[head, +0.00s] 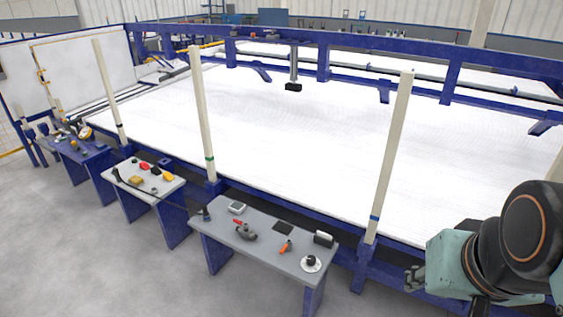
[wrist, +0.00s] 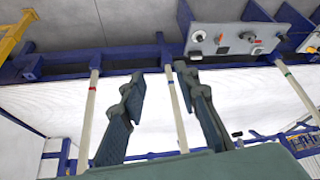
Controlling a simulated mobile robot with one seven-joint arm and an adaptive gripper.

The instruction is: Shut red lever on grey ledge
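The grey ledge (head: 215,234) is a grey-topped table on blue legs, at the lower middle of the head view. On it sits a grey valve-like fitting (head: 247,234) with a small red lever (head: 238,223) at its upper left. Its exact angle is too small to tell. The ledge (wrist: 277,31) is also at the top right of the wrist view, with the fitting (wrist: 246,36) and red lever (wrist: 257,42) small and far off. My gripper (wrist: 160,82) has its two fingers spread, with nothing between them. In the head view it is right of the ledge, well apart from it.
Cream posts (head: 389,160) stand behind along the blue frame. Another table (head: 128,187) is at left. Floor in front is clear.

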